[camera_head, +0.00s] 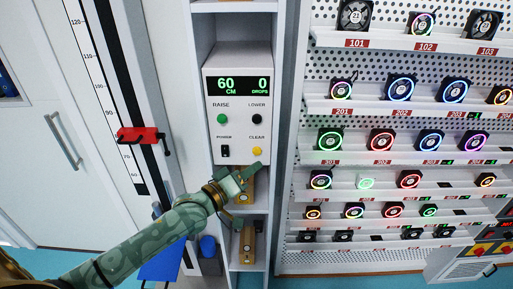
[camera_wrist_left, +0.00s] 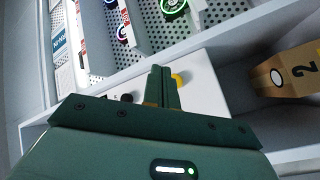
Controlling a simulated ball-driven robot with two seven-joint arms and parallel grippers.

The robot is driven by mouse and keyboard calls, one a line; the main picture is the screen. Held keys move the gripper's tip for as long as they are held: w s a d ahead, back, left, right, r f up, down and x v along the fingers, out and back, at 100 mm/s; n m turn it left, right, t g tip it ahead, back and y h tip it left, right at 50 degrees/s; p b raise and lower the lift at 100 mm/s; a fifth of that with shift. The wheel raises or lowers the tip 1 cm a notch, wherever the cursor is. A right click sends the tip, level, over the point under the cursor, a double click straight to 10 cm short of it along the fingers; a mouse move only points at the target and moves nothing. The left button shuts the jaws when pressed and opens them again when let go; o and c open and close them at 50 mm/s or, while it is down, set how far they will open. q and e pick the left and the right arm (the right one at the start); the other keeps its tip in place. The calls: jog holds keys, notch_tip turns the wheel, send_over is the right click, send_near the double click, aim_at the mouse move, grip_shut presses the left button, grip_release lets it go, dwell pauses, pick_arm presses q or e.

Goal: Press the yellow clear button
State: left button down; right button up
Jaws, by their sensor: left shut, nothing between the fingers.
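The yellow clear button (camera_head: 257,151) sits at the lower right of the white control panel (camera_head: 237,104), under the label CLEAR. My left gripper (camera_head: 258,166) is shut and empty, its fingertips just below the yellow button in the head view. In the left wrist view the shut fingers (camera_wrist_left: 161,84) point at the panel, and the yellow button (camera_wrist_left: 178,79) shows just right of them, partly hidden. I cannot tell whether the fingertips touch the panel. My right gripper is in neither view.
The panel also has a green raise button (camera_head: 222,119), a black lower button (camera_head: 257,119) and a black power switch (camera_head: 225,151). A red slider (camera_head: 138,135) on a ruler stands left. Shelves of lit fans (camera_head: 381,139) stand right. A numbered box (camera_wrist_left: 290,75) lies below the panel.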

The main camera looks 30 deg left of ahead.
pick_arm(q)
jog(key=shift+s+d+p, duration=0.25)
jog(key=shift+s+p, duration=0.05)
jog(key=shift+s, duration=0.2)
jog(key=shift+s+d+p, duration=0.25)
jog(key=shift+s, duration=0.25)
